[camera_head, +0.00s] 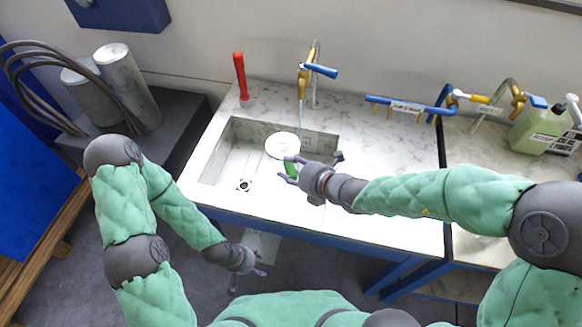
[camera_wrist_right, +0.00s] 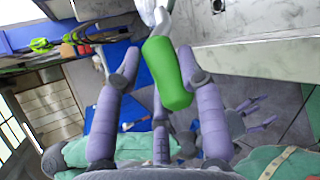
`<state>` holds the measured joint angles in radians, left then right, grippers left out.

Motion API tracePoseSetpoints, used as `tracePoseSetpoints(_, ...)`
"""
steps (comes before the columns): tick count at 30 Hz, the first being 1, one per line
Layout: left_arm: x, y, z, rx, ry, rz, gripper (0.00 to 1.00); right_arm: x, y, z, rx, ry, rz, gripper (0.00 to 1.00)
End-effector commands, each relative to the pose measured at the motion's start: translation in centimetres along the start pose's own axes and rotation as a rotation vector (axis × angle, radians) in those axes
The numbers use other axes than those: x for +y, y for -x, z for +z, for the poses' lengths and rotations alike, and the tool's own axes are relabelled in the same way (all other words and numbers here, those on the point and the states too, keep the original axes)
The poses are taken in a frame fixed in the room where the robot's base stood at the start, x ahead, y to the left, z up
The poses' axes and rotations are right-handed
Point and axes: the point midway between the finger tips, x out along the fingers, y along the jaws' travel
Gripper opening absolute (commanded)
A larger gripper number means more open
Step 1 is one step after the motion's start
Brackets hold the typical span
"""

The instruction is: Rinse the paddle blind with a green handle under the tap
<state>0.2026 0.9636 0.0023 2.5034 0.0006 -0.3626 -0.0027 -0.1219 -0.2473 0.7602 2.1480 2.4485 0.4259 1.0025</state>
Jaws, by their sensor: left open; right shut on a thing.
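The paddle blind shows as a white round disc (camera_head: 281,146) over the sink basin, below and slightly left of the tap spout. Its green handle (camera_head: 291,169) is in my right gripper (camera_head: 305,168). The right wrist view shows the green handle (camera_wrist_right: 172,75) between the purple fingers, with a pale part of the blind at the top edge. The brass tap (camera_head: 303,82) has a blue lever, and a faint pale streak, like running water, drops from its spout toward the disc. My left gripper (camera_head: 256,263) is open and empty, low in front of the counter.
The marble sink (camera_head: 213,155) has a drain at its lower left. A red-handled object (camera_head: 240,78) stands behind the basin's left corner. A blue pipe with several brass outlets (camera_head: 405,106) and a green jug (camera_head: 536,130) are at right. Grey cylinders with hoses (camera_head: 127,85) stand left.

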Motion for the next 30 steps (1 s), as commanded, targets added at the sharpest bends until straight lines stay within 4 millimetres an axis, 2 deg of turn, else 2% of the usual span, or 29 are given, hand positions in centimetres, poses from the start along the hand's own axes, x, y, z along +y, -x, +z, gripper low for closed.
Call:
tracePoseSetpoints(3,0.1,0.3,0.0,0.001,0.001,0.0,0.58,0.9,0.0,-0.6,0.014,0.017,0.017,0.0)
tracePoseSetpoints(7,0.1,0.4,0.0,0.0,0.0,0.0,0.58,0.7,-0.1,-0.4,0.015,0.018,0.019,0.0)
tracePoseSetpoints(30,0.6,1.8,0.1,0.0,0.0,0.0,0.58,-2.5,-2.5,4.1,0.016,0.017,0.016,0.0)
